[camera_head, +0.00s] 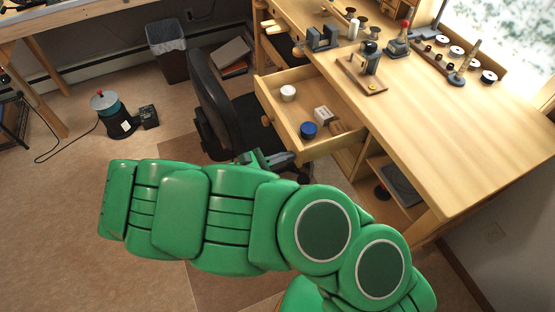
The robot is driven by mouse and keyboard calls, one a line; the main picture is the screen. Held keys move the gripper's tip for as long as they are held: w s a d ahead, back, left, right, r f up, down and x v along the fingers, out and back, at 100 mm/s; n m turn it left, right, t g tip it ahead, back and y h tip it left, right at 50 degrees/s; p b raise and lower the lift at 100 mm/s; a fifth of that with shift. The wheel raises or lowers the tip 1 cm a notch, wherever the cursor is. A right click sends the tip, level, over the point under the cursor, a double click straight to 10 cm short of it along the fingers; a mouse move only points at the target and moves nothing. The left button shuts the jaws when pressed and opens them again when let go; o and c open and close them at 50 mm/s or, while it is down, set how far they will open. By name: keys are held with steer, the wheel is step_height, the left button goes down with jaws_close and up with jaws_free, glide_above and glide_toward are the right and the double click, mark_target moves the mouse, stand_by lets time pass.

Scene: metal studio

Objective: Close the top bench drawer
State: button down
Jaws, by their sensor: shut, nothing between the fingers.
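The top bench drawer (292,136) is pulled open under the wooden bench (453,128). It holds a white roll, a small pale box and a blue-lidded round container (308,130). A round wooden knob (266,121) shows on its front. My gripper (262,158) is by the near end of the drawer's front panel, partly hidden behind my green arm. It is shut and empty. I cannot tell whether it touches the drawer.
A dark office chair (209,100) stands close to the left of the drawer. Small tools and spools stand on the bench top. A bin (167,52) and a dark canister (113,114) are on the floor at the left. Open floor lies at the lower left.

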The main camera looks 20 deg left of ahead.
mark_target(314, 148)
steer(key=shift+w+d, duration=0.1)
stand_by(0.3)
steer(key=x, duration=2.3)
steer(key=shift+w+d, duration=0.2)
steer(key=shift+d, duration=0.1)
steer(key=v, duration=1.4)
steer(key=shift+s+a, duration=0.25)
steer(key=shift+a, duration=0.05)
